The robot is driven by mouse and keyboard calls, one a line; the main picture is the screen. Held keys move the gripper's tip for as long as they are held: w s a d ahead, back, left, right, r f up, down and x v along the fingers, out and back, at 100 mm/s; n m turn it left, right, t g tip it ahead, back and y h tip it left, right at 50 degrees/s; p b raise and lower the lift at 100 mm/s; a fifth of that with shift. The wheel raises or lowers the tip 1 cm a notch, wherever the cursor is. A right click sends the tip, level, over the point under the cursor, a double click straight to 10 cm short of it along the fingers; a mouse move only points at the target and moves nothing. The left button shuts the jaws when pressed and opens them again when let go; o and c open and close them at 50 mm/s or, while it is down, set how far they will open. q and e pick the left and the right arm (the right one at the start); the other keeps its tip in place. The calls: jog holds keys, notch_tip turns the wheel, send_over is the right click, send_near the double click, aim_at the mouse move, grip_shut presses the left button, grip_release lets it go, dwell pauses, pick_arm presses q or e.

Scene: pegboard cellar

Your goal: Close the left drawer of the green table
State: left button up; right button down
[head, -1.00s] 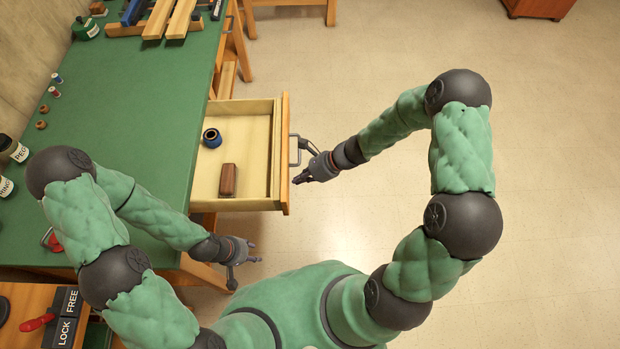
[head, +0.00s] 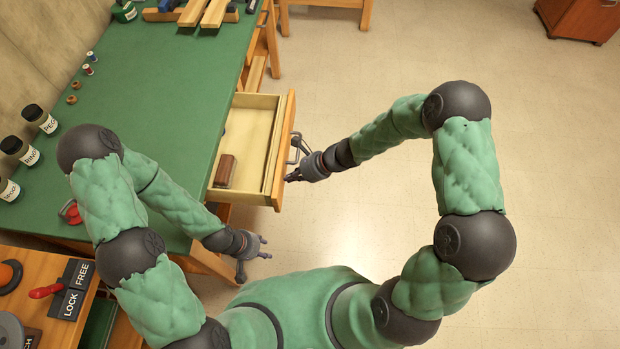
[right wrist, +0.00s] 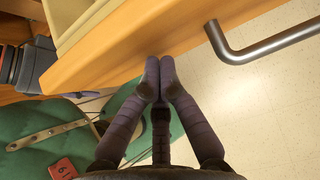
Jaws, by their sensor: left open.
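The green table (head: 170,100) has a pulled-out wooden drawer (head: 284,150), partly open, with a brown block (head: 225,170) inside. Its grey bar handle (head: 299,146) is on the front panel and also shows in the right wrist view (right wrist: 275,42). My right gripper (head: 288,178) is at the drawer front beside the handle, not around it. In the right wrist view its fingertips (right wrist: 160,65) are together with nothing between them, at the front panel (right wrist: 120,62); they seem to touch it. My left gripper (head: 266,248) is open and empty, below the drawer near the table's corner.
Jars (head: 40,118) and small spools line the wall side of the tabletop. A wooden stand with LOCK and FREE labels (head: 72,290) is at the lower left. A red-brown cabinet (head: 582,18) is at the top right. The floor (head: 560,200) on the right is clear.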

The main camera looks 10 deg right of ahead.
aim_at(220, 171)
jog(key=w+a, duration=0.2)
jog(key=a, duration=0.5)
jog(key=w+a, duration=0.2)
jog(key=a, duration=0.5)
jog(key=w+a, duration=0.2)
jog(key=a, duration=0.5)
jog(key=shift+w+a, duration=0.2)
jog(key=shift+a, duration=0.4)
jog(key=shift+d, duration=0.3)
jog(key=d, duration=0.1)
jog(key=s+d+p, duration=0.1)
jog(key=d, duration=0.1)
jog(key=d+r, duration=0.1)
jog(key=shift+s+d+r+p, duration=0.1)
jog(key=shift+s+d+p, duration=0.1)
jog(key=shift+p, duration=0.15)
pick_arm(q)
jog(key=shift+s+d+r+p, duration=0.1)
jog(key=shift+s+r+p, duration=0.35)
jog(key=shift+r, duration=0.3)
jog(key=shift+s+d+r+p, duration=0.1)
jog(key=shift+s+r+p, duration=0.1)
jog(key=shift+r+p, duration=0.45)
jog(key=shift+s+d+r+p, duration=0.1)
jog(key=shift+s+r+p, duration=0.3)
jog(key=shift+r, duration=0.45)
pick_arm(e)
jog(key=v, duration=0.8)
jog(key=shift+d, duration=0.2)
jog(key=shift+s, duration=0.1)
